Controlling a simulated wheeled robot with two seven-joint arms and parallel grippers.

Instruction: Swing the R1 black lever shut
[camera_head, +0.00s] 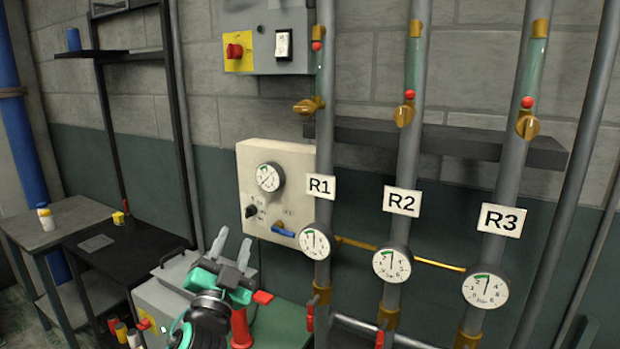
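The R1 pipe (324,130) stands upright and carries a white R1 label (320,187). It has a brass valve knob (308,106) high up, a round gauge (314,243) below the label and a red handle (310,314) near the bottom. I cannot make out a black lever on this pipe. A small black knob (251,211) sits on the cream panel (298,165) left of R1. My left gripper (234,238) is open and empty, fingers pointing up, below and left of the panel. My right gripper is out of view.
R2 (402,201) and R3 (500,219) pipes stand to the right, with gauges. A blue handle (284,231) sits on the cream panel. A grey box (175,290) and a red funnel-like object (241,328) are close to my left gripper. A dark shelf (445,139) runs behind the pipes.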

